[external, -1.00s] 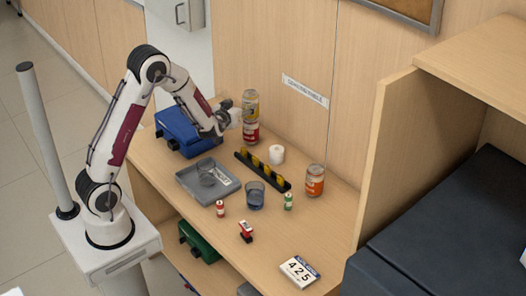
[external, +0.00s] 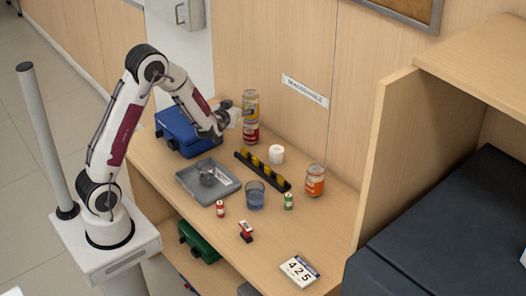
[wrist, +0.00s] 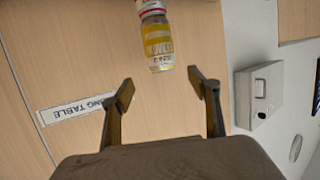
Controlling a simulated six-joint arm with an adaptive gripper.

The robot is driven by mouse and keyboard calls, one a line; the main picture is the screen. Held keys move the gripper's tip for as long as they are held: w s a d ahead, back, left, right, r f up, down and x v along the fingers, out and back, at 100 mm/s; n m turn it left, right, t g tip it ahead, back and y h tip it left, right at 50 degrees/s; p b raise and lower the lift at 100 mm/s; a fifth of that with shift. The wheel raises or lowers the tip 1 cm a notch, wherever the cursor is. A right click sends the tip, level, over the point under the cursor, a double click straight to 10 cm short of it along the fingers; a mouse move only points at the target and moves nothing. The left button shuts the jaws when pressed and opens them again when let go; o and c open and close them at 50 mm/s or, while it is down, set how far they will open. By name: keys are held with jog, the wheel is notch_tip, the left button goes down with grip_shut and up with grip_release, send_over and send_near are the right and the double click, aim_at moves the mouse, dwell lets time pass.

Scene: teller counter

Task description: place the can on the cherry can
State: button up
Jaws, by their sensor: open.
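The yellow-labelled can (external: 251,103) stands upright on top of the red-labelled cherry can (external: 251,133) at the back of the counter, by the wall. In the wrist view the yellow can (wrist: 159,45) is beyond my fingertips, with a red band of the cherry can (wrist: 150,8) at the picture's top edge. My gripper (wrist: 160,88) is open and empty, its two fingers spread, with a gap to the yellow can. In the external view my gripper (external: 238,114) is just left of the stack; its fingertips are too small there to make out clearly.
A blue box (external: 178,131) lies beneath my forearm. A grey tray (external: 190,190) holds a greyish, see-through item. A rack with yellow pieces (external: 262,171), a white roll (external: 277,154), a blue glass (external: 255,196) and an orange can (external: 315,180) stand nearby.

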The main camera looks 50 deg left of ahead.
jog(key=s+d+r+m+g+h, duration=0.2)
jog(key=s+d+r+m+h, duration=0.2)
jog(key=s+d+r+h, duration=0.75)
jog(key=s+f+m+g+y, duration=0.2)
jog(key=s+g+y, duration=0.2)
jog(key=s, duration=2.4)
jog(key=shift+f+g, duration=0.2)
jog(key=shift+g, duration=0.2)
